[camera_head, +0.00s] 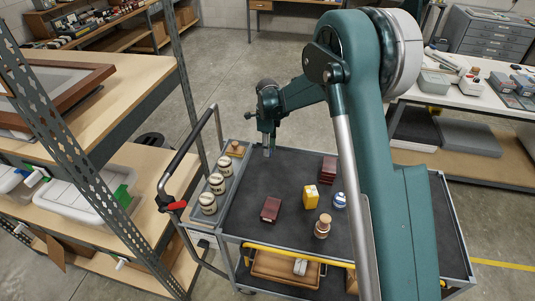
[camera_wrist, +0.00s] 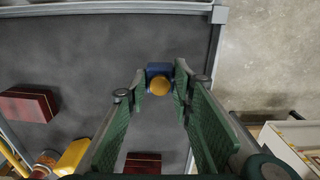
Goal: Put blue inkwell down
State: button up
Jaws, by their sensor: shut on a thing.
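The blue inkwell (camera_wrist: 157,70) has a round gold cap and sits between the fingertips of my gripper (camera_wrist: 160,84) in the wrist view. My gripper is shut on it. In the head view my gripper (camera_head: 267,141) is over the far left part of the cart's dark top (camera_head: 285,178), with a small bit of the inkwell (camera_head: 267,153) showing below the fingers. I cannot tell whether the inkwell touches the cart top.
On the cart top stand dark red boxes (camera_head: 270,209), a yellow block (camera_head: 310,197), a blue-and-white jar (camera_head: 340,200) and a cork-topped jar (camera_head: 322,227). A side tray (camera_head: 222,183) holds several jars. The mat around the inkwell is clear; the cart's metal rim (camera_wrist: 216,40) is close by.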

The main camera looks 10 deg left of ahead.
jog(key=shift+f, duration=1.65)
jog(key=shift+f, duration=0.15)
jog(key=o, duration=0.9)
jog(key=shift+r, duration=0.2)
notch_tip(320, 180, up, 12)
